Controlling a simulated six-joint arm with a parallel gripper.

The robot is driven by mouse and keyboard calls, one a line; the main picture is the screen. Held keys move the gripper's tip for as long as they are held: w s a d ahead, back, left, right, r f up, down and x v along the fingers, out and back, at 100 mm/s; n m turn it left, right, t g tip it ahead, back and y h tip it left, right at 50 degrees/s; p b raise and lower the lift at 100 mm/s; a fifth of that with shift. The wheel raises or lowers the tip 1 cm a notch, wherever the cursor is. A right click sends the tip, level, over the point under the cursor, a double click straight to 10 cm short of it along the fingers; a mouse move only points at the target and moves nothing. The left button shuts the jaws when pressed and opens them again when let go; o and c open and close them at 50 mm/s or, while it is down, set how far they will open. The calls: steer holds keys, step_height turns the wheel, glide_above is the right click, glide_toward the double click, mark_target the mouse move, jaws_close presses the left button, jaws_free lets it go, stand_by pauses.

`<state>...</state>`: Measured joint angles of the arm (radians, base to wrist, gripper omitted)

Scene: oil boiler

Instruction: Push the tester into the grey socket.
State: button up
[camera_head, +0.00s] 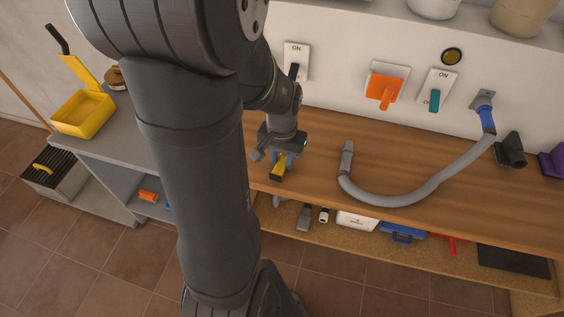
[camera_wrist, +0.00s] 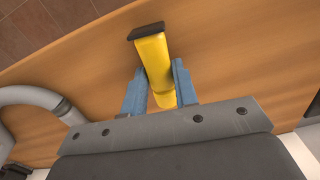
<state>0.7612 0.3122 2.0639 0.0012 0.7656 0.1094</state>
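The tester (camera_wrist: 154,62) is a yellow bar with a black end. In the wrist view it sits between the two blue fingers of my gripper (camera_wrist: 160,75), its black end beyond the fingertips. In the head view the tester (camera_head: 279,167) shows below my gripper (camera_head: 277,158), near the bench's front edge. My gripper appears shut on it, though finger contact is partly hidden. A grey wall fitting (camera_head: 482,98) with a blue hose plug and a dark grey block (camera_head: 510,151) are at the right, well apart from the tester. I cannot tell which is the grey socket.
A grey hose (camera_head: 400,198) curves over the wooden bench (camera_head: 385,155). An orange handle (camera_head: 386,92), a teal switch (camera_head: 434,100) and a black switch (camera_head: 294,70) are on the wall. A purple part (camera_head: 553,163) stands far right. Several items fill the lower shelf.

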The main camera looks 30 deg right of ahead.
mark_target(282, 160)
steer(key=shift+r, duration=0.15)
step_height(282, 160, up, 4)
steer(key=shift+f, duration=0.1)
steer(key=s+d+r, duration=0.1)
steer(key=s+r, duration=0.1)
steer(key=s, duration=0.1)
steer(key=s+d+r, duration=0.1)
steer(key=s+r, duration=0.1)
steer(key=s, duration=0.2)
steer(key=s+d+r, duration=0.1)
steer(key=s+r, duration=0.2)
steer(key=s, duration=0.1)
steer(key=shift+s+d, duration=0.1)
steer(key=shift+d, duration=0.2)
steer(key=shift+n, duration=0.5)
steer(key=w+a, duration=0.2)
steer(key=w, duration=0.7)
steer(key=w+a+r, duration=0.1)
steer(key=w+a, duration=0.1)
steer(key=w, duration=0.8)
steer(key=w+a+r, duration=0.1)
steer(key=w+a, duration=0.1)
steer(key=w, duration=0.7)
steer(key=shift+w+a+r, duration=0.2)
steer(key=shift+w+a, duration=0.2)
steer(key=shift+d, duration=0.1)
steer(key=shift+w+d, duration=1.6)
steer(key=shift+w, duration=0.1)
steer(key=shift+w+d, duration=0.15)
steer(key=shift+d, duration=0.05)
